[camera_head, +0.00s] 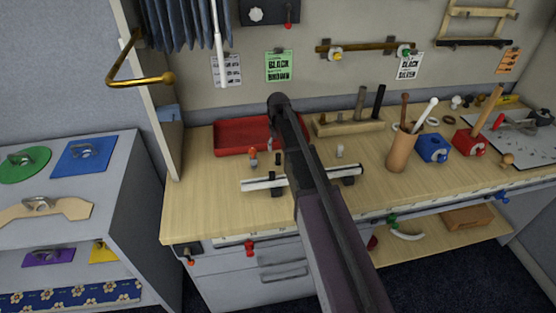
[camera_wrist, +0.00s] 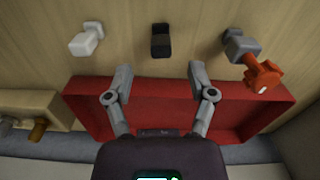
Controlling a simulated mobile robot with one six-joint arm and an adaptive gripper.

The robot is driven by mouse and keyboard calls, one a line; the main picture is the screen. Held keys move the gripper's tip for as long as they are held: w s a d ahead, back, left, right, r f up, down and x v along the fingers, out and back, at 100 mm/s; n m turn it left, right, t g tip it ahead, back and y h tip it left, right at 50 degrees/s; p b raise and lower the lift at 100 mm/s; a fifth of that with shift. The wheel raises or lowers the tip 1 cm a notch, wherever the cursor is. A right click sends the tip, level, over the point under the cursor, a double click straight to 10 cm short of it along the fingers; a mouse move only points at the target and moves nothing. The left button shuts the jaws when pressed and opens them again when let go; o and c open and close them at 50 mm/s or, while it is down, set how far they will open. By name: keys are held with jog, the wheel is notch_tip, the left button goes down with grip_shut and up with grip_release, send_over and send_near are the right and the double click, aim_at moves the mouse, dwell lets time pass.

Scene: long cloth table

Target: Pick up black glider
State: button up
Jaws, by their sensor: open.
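The black glider (camera_wrist: 161,40) is a small dark block in the top middle of the wrist view, on the wooden bench top. A white glider (camera_wrist: 86,39) stands to its left, and a grey piece with an orange knob (camera_wrist: 262,75) to its right. My gripper (camera_wrist: 158,80) is open and empty, its fingers spread over the red tray (camera_wrist: 85,88). The black glider lies beyond the fingertips, roughly in line with the gap between them, and is not touched.
In the head view, the red tray (camera_head: 222,137) lies at the back left of the bench. A pale rail (camera_head: 262,183) lies near the front. A wooden block with upright pegs (camera_head: 348,127) and a cup of tools (camera_head: 400,150) stand to the right. A side panel (camera_head: 150,95) borders the left.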

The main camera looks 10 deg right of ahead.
aim_at(278, 154)
jog(key=shift+f, duration=0.15)
jog(key=shift+f+b, duration=2.45)
jog(key=shift+b, duration=0.1)
jog(key=c, duration=0.9)
